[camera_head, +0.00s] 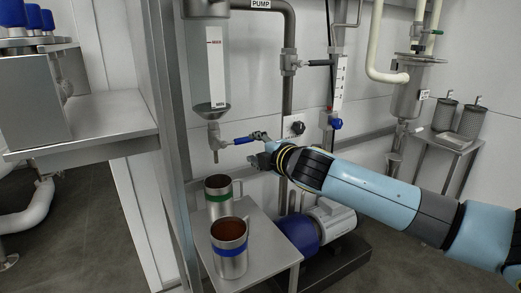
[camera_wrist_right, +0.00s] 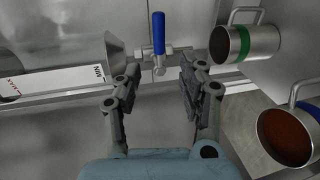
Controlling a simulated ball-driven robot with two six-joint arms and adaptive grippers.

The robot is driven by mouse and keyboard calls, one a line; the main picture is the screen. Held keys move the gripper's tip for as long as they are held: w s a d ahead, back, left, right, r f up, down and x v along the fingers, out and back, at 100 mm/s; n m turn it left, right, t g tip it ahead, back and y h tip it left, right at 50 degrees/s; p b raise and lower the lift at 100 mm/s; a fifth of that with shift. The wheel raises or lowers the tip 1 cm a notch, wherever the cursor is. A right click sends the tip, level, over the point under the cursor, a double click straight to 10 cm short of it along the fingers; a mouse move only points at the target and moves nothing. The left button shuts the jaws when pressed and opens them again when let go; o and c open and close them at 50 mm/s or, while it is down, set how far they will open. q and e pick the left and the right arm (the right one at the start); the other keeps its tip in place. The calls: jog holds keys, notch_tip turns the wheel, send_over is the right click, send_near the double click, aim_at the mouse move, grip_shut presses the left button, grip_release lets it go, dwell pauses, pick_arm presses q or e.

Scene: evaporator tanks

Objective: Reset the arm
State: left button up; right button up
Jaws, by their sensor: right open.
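My right arm (camera_head: 370,192) comes in from the right in the head view. Its gripper (camera_head: 259,150) is beside the blue-handled valve (camera_head: 240,141) under the sight-glass tank (camera_head: 206,65). In the right wrist view the gripper (camera_wrist_right: 158,80) is open, with nothing between its fingers. The blue valve handle (camera_wrist_right: 158,33) shows beyond the fingertips, and I cannot tell whether they touch the valve. My left gripper is not in view.
A green-banded mug (camera_head: 219,206) and a blue-banded mug with brown liquid (camera_head: 230,262) stand on the small steel table (camera_head: 265,247) below. A pump (camera_head: 316,229) sits beside it. Pipes run along the wall. A side table (camera_head: 446,138) holds two mesh baskets at right.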

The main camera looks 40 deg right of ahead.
jog(key=shift+v, duration=0.9)
jog(key=s+a+f+m+g+p, duration=0.1)
jog(key=s+f+m+g+p, duration=0.25)
jog(key=s+f, duration=0.9)
jog(key=s+a+f+m+g+p, duration=0.25)
jog(key=s+f+g+p, duration=0.25)
jog(key=s+f, duration=0.75)
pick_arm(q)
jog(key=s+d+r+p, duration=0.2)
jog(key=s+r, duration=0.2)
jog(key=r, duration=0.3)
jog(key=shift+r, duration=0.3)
pick_arm(e)
jog(key=s+a+f+m+g+y, duration=0.1)
jog(key=s+a+f+m+g, duration=0.1)
jog(key=s, duration=0.7)
jog(key=s+a+f+m+g+y, duration=0.1)
jog(key=s+a+f+m+g, duration=0.1)
jog(key=s+a+f+m, duration=0.2)
jog(key=s+a+f+m+g+y, duration=0.1)
jog(key=s+f, duration=0.7)
jog(key=s, duration=0.8)
jog(key=shift+s+a+f+m+g, duration=0.2)
jog(key=shift+a+m+g, duration=0.55)
jog(key=shift+a+m, duration=0.35)
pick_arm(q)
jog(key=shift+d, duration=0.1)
pick_arm(e)
jog(key=shift+a, duration=0.1)
